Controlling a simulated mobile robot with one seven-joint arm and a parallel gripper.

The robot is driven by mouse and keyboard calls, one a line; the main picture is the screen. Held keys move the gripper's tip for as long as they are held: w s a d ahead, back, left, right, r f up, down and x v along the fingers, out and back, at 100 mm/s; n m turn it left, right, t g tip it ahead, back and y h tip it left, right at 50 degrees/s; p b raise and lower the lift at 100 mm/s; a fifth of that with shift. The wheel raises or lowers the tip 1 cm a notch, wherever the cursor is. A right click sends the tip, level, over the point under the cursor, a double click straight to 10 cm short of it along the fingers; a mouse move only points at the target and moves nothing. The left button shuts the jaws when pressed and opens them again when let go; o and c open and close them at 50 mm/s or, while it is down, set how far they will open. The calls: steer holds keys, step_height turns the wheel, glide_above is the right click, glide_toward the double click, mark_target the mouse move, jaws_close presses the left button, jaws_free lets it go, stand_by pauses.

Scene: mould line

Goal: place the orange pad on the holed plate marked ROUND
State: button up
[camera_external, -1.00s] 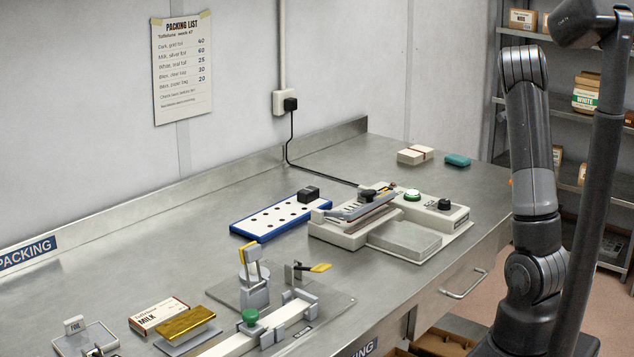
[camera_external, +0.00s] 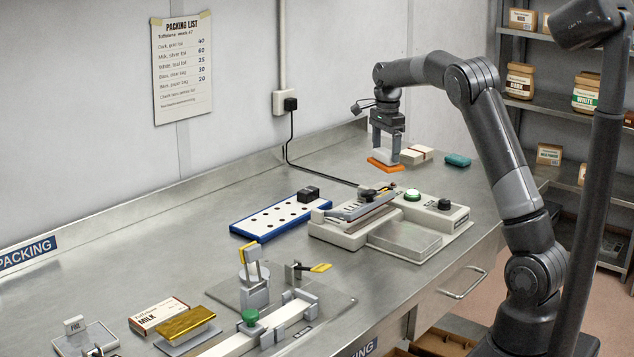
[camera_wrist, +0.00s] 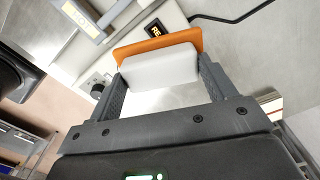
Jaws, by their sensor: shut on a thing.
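The orange pad (camera_external: 385,166) has a white grip block (camera_external: 386,156) on top. My gripper (camera_external: 387,148) is shut on this block and holds the pad in the air over the bench's back part, with its orange face down. In the wrist view, the pad (camera_wrist: 157,44) and the white block (camera_wrist: 160,71) sit between the two fingers. A white plate with dark holes and a blue edge (camera_external: 262,229) lies flat on the bench, left of and nearer than my gripper. I cannot read any ROUND mark on it.
A small black block (camera_external: 308,195) stands on the plate's far end. White stacked blocks (camera_external: 415,155) and a teal block (camera_external: 457,160) lie behind. A yellow-tipped fixture (camera_external: 255,285) stands in front.

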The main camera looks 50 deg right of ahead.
steer(key=w+a+n, duration=0.4)
steer(key=w+a, duration=0.4)
steer(key=a, duration=0.7)
glide_above(290, 216)
step_height(290, 216, down, 7)
steer(key=shift+d+f, duration=0.1)
steer(key=shift+f, duration=1.7)
steer(key=shift+f, duration=0.1)
steer(key=o, duration=1)
